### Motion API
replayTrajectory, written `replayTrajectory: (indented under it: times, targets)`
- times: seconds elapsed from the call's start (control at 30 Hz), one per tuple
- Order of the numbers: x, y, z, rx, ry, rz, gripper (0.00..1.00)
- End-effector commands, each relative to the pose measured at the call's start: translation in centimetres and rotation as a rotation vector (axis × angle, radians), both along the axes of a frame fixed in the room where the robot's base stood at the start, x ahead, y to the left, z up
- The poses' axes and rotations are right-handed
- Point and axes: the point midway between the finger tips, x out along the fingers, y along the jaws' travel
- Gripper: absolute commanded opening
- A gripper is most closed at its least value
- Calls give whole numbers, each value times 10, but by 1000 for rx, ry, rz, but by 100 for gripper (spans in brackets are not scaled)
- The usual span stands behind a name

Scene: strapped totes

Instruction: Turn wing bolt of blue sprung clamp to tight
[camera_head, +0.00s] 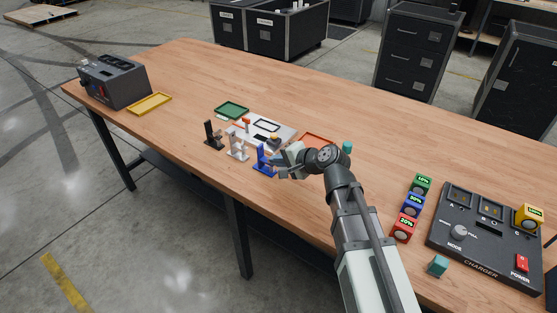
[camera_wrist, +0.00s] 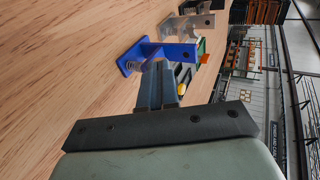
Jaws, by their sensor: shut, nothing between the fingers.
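The blue sprung clamp (camera_head: 262,161) stands on the wooden table, third in a short row with a black clamp and a pale grey one. In the wrist view the blue clamp (camera_wrist: 170,51) lies just beyond my fingertips, with its arm, post and foot visible and a coil spring by the post. I cannot make out its wing bolt clearly; my fingers may hide it. My gripper (camera_head: 281,163) is close to the right side of the blue clamp. In the wrist view my gripper (camera_wrist: 158,68) has its fingers together and empty. Whether they touch the clamp I cannot tell.
The pale grey clamp (camera_head: 238,149) and the black clamp (camera_head: 213,136) stand to the left. Behind lie a grey board (camera_head: 279,132), a green tray (camera_head: 231,109) and an orange-red tray (camera_head: 319,138). A charger (camera_head: 484,263) and battery blocks (camera_head: 409,209) are at right.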

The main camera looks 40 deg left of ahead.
Motion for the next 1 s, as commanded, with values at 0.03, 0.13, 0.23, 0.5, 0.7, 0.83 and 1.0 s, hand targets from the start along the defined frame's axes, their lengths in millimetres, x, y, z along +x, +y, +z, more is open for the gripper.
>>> replayTrajectory:
  times: [0.03, 0.13, 0.23, 0.5, 0.7, 0.83, 1.0]
  targets:
    - [-1, 0, 0, 0, -1, -8, 0]
    - [-2, 0, 0, 0, 0, -26, 0]
    - [-3, 1, 0, 0, -2, -45, 0]
    - [-4, 1, 0, 0, -1, -99, 0]
    - [-7, 3, 0, 1, -1, -158, 0]
    - [-9, 4, 0, 1, -1, -215, 0]
    - [-11, 6, 0, 1, -2, -291, 0]
